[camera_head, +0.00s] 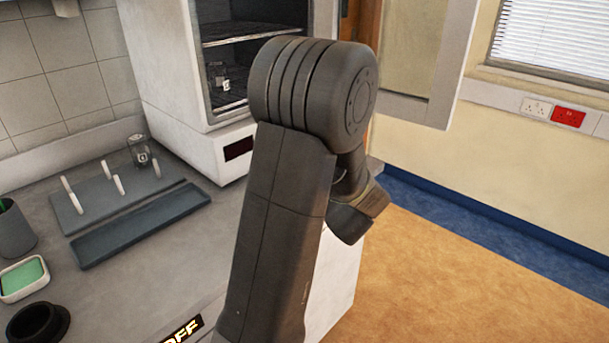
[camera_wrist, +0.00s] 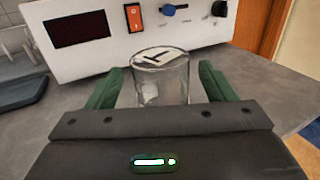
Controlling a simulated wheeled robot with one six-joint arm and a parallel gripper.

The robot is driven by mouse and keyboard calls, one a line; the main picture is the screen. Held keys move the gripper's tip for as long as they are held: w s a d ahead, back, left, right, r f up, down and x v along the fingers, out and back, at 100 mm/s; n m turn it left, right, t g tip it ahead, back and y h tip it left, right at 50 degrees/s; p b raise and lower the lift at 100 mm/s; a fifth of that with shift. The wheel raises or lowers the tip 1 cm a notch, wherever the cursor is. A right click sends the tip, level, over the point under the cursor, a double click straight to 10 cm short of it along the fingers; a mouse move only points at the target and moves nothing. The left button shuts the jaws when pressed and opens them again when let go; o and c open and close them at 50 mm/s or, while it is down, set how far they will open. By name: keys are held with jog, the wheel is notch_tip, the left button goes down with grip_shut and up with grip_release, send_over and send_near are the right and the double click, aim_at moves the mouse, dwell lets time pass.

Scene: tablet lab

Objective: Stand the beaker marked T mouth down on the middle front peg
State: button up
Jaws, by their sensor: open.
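A clear glass beaker (camera_wrist: 177,80) with a white label bearing a dark letter, which looks like a turned T, stands between my gripper's fingers in the wrist view. My gripper (camera_wrist: 160,86) is open, with one green finger on each side of the beaker; I cannot tell whether either touches it. The peg rack (camera_head: 85,218) is at the left in the head view, and its middle front peg (camera_head: 118,184) is bare. My arm hides the gripper and this beaker in the head view.
Another beaker (camera_head: 140,155) sits at the rack's back right. A marked beaker (camera_head: 216,77) is inside the open oven (camera_head: 171,75). A dark blue tray (camera_head: 140,228) lies before the rack. A grey cup (camera_head: 14,232), green-filled dish (camera_head: 24,279) and black round holder (camera_head: 38,323) are at left.

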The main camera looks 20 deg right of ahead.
jog(key=w, duration=0.3)
jog(key=shift+w, duration=0.15)
jog(key=c, duration=1.2)
